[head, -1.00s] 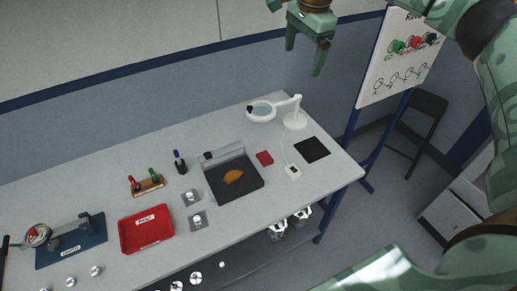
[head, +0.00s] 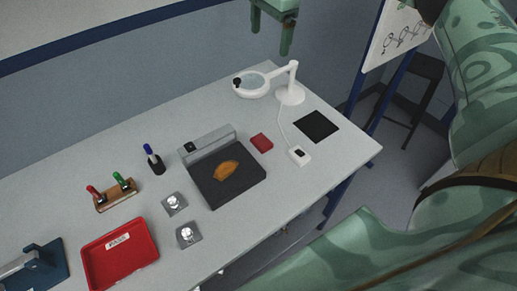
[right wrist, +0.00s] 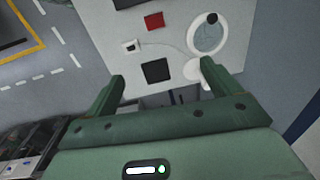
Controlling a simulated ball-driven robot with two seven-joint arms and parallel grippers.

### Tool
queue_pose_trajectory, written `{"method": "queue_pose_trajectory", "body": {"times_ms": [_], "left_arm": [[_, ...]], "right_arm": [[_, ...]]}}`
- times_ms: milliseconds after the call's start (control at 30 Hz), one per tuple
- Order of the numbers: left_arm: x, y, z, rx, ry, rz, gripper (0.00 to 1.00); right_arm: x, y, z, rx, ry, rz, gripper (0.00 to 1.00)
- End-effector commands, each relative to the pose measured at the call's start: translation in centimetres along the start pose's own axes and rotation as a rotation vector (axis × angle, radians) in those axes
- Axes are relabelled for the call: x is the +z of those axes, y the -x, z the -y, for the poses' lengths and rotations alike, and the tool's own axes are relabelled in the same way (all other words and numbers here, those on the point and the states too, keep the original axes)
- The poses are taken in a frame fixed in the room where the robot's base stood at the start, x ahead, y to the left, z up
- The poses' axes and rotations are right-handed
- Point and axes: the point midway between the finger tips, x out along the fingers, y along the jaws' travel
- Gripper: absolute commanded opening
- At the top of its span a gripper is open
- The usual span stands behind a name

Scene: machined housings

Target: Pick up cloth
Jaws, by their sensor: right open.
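An orange-brown, creased soft-looking piece (head: 226,170) lies on a dark flat plate (head: 229,189) with a grey raised back. A small flat red square (head: 262,143) lies just right of the plate; it also shows in the right wrist view (right wrist: 154,21). I cannot tell for sure which of these two is the cloth. My right gripper (head: 271,36) is open and empty, in the air beyond the table's back edge in the head view. In the right wrist view its two fingers (right wrist: 162,72) stand wide apart with the table below. My left gripper is out of view.
A white ring lamp (head: 291,94) stands at the back right, beside a black square (head: 317,126) and a small white box (head: 299,155). A red tray (head: 121,258), marker holders and small metal parts lie to the left. A sign board (head: 399,30) stands at right.

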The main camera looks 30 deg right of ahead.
Motion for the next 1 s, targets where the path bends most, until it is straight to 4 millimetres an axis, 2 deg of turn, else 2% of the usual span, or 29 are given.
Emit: {"method": "queue_pose_trajectory", "body": {"times_ms": [33, 167, 300, 400, 500, 667, 1000], "left_arm": [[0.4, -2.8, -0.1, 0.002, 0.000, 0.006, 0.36], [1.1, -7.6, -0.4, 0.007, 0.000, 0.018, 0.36], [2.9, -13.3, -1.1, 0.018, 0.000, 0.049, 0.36], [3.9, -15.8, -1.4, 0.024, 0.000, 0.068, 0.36], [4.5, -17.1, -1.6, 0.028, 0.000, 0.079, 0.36], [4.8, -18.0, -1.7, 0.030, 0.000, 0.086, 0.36], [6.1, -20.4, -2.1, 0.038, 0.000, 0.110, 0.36]], "right_arm": [[0.0, -3.3, -0.1, 0.010, 0.000, 0.001, 0.89], [0.0, -9.3, -0.2, 0.031, 0.000, 0.002, 0.89], [0.0, -17.1, -0.2, 0.066, 0.000, 0.005, 0.89], [0.0, -20.8, -0.2, 0.085, 0.000, 0.007, 0.89], [0.0, -22.8, -0.1, 0.096, 0.000, 0.008, 0.89], [0.0, -24.6, -0.2, 0.102, 0.000, 0.008, 0.89], [0.0, -32.4, -1.1, 0.103, 0.001, 0.008, 0.89]]}}
